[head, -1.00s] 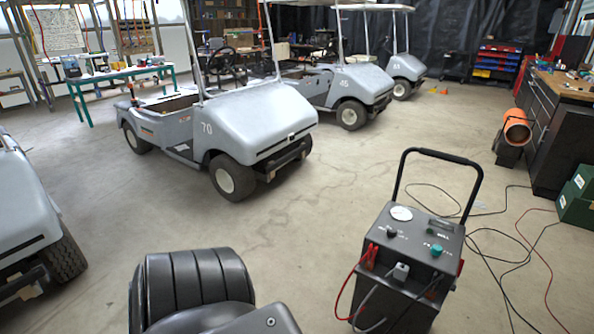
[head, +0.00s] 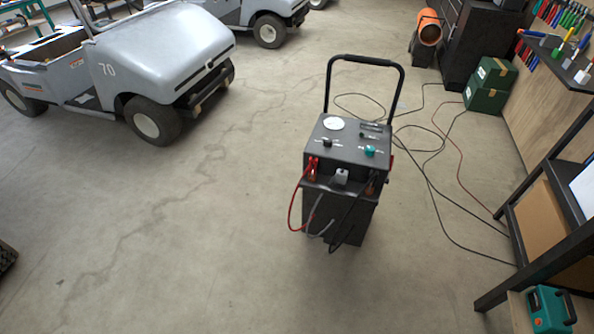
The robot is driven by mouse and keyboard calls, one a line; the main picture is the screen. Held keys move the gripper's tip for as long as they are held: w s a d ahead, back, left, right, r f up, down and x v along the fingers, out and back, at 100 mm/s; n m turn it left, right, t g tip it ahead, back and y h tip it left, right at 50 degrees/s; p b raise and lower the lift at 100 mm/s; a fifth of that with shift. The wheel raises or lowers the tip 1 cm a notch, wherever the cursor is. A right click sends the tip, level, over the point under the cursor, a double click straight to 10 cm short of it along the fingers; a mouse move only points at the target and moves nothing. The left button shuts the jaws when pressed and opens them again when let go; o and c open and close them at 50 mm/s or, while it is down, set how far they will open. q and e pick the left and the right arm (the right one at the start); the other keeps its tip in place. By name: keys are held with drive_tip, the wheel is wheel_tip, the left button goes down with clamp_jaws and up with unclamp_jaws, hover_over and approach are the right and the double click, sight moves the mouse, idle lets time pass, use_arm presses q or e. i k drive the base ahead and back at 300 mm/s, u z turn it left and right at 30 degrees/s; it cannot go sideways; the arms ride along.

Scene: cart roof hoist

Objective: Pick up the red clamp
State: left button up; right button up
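The red clamp (head: 313,169) hangs at the left front edge of a black wheeled charger (head: 345,150) with a tall handle. A red cable (head: 294,205) loops down from the clamp. A dark clamp (head: 371,184) hangs at the right front edge, with a black cable below it. The charger's top has a white dial (head: 333,123), a black knob and a teal knob (head: 370,151). Neither of my grippers is in view.
A grey cart marked 70 (head: 160,60) stands at upper left. Cables (head: 436,150) lie on the floor right of the charger. Green boxes (head: 490,85) and an orange heater (head: 429,27) stand at the back right. A dark shelf (head: 530,250) is at right.

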sight(311, 172)
drive_tip(key=u, duration=0.75)
drive_tip(key=i, duration=1.1)
drive_tip(key=u, duration=0.05)
